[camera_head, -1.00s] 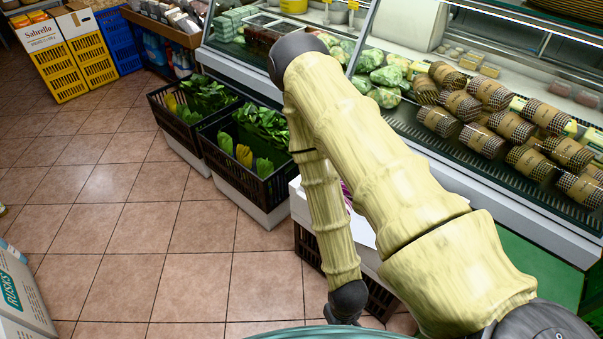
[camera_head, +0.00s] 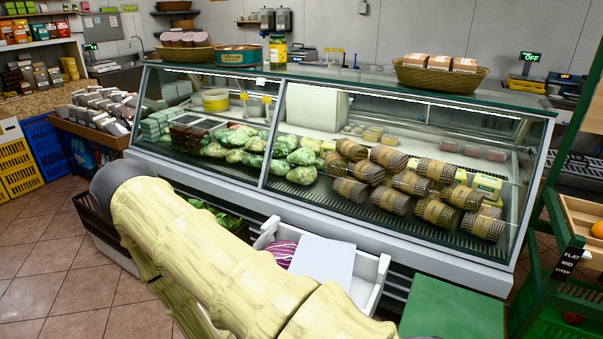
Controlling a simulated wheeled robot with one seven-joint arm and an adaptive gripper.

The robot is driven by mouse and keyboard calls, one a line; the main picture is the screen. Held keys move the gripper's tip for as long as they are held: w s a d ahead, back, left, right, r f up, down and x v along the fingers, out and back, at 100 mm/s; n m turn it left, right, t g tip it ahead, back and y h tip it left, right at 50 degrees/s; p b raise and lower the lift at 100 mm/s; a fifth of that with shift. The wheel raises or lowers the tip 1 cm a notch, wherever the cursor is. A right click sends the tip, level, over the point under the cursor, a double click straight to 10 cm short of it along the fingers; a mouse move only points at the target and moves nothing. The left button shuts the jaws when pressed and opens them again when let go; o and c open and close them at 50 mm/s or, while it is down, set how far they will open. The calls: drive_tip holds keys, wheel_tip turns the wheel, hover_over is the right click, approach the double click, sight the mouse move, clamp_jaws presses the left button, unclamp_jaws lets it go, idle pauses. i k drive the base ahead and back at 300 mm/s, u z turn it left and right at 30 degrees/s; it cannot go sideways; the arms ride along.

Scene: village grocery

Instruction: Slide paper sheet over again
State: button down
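A white paper sheet (camera_head: 322,258) lies over the middle of a white crate (camera_head: 372,268) in front of the glass display counter. The sheet covers part of the crate, and purple-and-white striped produce (camera_head: 279,254) shows at its left. My thick, pale yellow arm runs from the bottom centre up to the left and hides the crate's near side. My gripper is not in view, so its state and its place relative to the sheet do not show.
A long glass display counter (camera_head: 470,262) holds wrapped goods behind the crate. A green surface (camera_head: 455,308) is just right of the crate, and a green shelf stand (camera_head: 545,225) stands farther right. Open tiled floor (camera_head: 45,265) lies at the left.

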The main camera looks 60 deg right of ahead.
sight(323, 260)
drive_tip(key=k, duration=0.6)
drive_tip(key=z, duration=1.05)
drive_tip(key=i, duration=0.45)
drive_tip(key=z, duration=0.05)
